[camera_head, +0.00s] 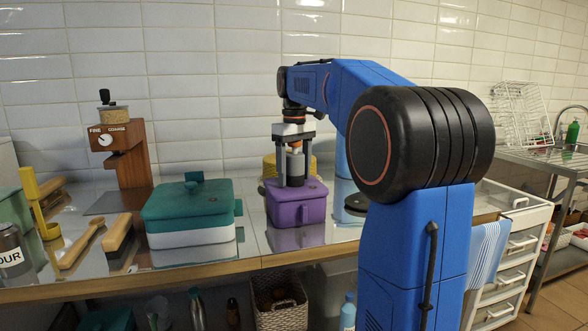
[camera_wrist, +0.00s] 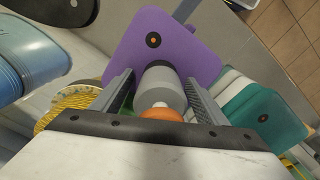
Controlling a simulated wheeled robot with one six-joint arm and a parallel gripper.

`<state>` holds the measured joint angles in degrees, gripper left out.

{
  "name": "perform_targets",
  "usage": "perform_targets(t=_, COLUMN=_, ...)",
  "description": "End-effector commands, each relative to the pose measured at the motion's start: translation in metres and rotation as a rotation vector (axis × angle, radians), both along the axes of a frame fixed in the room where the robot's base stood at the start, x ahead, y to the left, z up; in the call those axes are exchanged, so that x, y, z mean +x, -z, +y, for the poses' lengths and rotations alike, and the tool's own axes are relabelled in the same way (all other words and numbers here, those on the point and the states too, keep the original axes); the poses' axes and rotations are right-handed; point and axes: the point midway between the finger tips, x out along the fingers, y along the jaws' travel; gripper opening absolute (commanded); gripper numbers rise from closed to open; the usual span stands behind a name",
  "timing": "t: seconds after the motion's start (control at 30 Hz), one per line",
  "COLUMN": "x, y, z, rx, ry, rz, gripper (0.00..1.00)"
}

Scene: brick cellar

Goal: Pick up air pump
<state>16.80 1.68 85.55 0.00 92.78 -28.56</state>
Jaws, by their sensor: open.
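A grey cylinder with a white neck and an orange top stands between my fingers in the wrist view; it seems to be the air pump (camera_wrist: 162,84). It also shows in the head view (camera_head: 295,166), partly hidden by the fingers. My gripper (camera_head: 295,184) points down over the counter, its fingertips near the lid of the purple box (camera_head: 300,212). In the wrist view my gripper (camera_wrist: 160,78) is open, with one finger on each side of the cylinder and narrow gaps visible. I cannot tell whether the cylinder rests on the purple lid or behind it.
A teal-lidded white box (camera_head: 190,236) sits left of the purple box. A yellow coiled item (camera_head: 269,166) lies close behind. A dark round item (camera_head: 356,203) is to the right. A tiled wall is behind.

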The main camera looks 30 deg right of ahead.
Motion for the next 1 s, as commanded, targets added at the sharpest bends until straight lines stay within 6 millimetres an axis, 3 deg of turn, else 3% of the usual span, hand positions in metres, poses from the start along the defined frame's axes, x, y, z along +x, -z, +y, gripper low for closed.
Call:
perform_targets(t=0.03, x=0.000, y=0.000, z=0.000, rx=0.000, ry=0.000, rz=0.000, gripper=0.62)
perform_targets(t=0.2, x=0.000, y=0.000, z=0.000, rx=0.000, ry=0.000, rz=0.000, gripper=0.22)
perform_targets(t=0.3, x=0.000, y=-0.001, z=0.000, rx=0.000, ry=0.000, rz=-0.001, gripper=0.15)
perform_targets(t=0.63, x=0.000, y=-0.013, z=0.000, rx=-0.001, ry=0.000, rz=-0.002, gripper=0.15)
perform_targets(t=1.0, x=0.001, y=-0.077, z=0.000, rx=-0.001, ry=0.000, rz=-0.002, gripper=0.15)
